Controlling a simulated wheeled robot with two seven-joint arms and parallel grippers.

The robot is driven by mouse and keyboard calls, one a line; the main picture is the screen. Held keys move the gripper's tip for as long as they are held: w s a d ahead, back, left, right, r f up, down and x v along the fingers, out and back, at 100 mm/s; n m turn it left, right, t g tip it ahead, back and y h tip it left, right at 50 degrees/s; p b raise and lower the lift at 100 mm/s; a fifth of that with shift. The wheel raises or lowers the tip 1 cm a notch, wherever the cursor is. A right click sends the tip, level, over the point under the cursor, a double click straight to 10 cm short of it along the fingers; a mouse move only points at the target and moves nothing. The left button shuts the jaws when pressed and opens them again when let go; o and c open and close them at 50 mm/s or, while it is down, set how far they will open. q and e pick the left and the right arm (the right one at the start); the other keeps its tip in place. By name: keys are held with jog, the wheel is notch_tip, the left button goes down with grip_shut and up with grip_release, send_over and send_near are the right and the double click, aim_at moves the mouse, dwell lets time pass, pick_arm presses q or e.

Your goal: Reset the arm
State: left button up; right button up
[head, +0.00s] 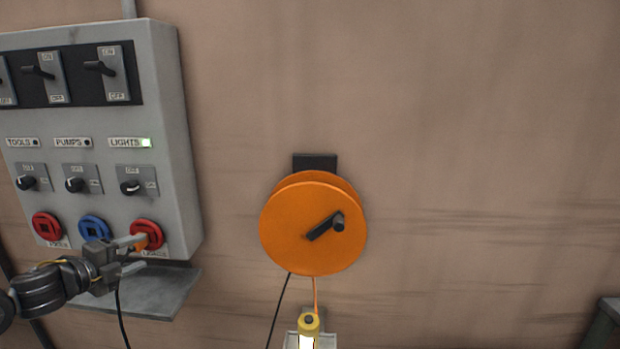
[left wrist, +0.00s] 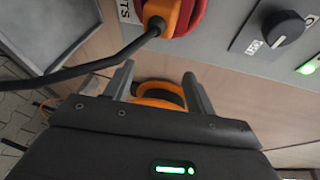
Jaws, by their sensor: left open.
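My left gripper (head: 138,255) is open and empty, just in front of the lower right of the grey switch panel (head: 170,165). Its two fingers also show apart in the left wrist view (left wrist: 160,88). An orange plug (left wrist: 160,10) with a black cable sits at the right-hand red socket (left wrist: 192,14), clear of the finger gap in the wrist view. In the head view the gripper partly covers this plug and the red socket (head: 149,229). My right gripper is not in view.
A blue socket (head: 94,227) and another red socket (head: 46,225) are to the left. A shelf (head: 150,292) is below the panel. An orange cable reel (head: 290,235) with a crank hangs on the wall. The LIGHTS lamp (head: 147,143) glows green. The wall to the right is clear.

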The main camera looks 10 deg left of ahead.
pick_arm(q)
jog(key=s+d+f+n+g+y, duration=0.1)
jog(key=s+d+f+n, duration=0.35)
jog(key=f, duration=0.25)
jog(key=s+d+f+n+g+y, duration=0.1)
jog(key=s+d+f+n, duration=0.2)
jog(key=d+f, duration=0.35)
jog(key=s+d+f+n+g+y, duration=0.1)
jog(key=s+d+f+n+y, duration=0.2)
jog(key=f, duration=0.6)
jog(key=s+d+f+n+g, duration=0.3)
jog(key=s, duration=0.6)
jog(key=s+d+f+n+g, duration=0.3)
jog(key=s+n, duration=0.1)
jog(key=s, duration=0.4)
jog(key=s+d+f+n+g, duration=0.3)
jog(key=s, duration=0.6)
notch_tip(320, 180, down, 23)
jog(key=s+a+f+g, duration=0.1)
jog(key=s+f, duration=0.7)
jog(key=f, duration=0.1)
jog(key=s+a+f+g, duration=0.1)
jog(key=s+a+f, duration=0.1)
jog(key=s+f, duration=0.7)
jog(key=shift+s+a+f+m, duration=0.25)
jog(key=shift+s+a+m, duration=0.05)
jog(key=shift+m, duration=0.05)
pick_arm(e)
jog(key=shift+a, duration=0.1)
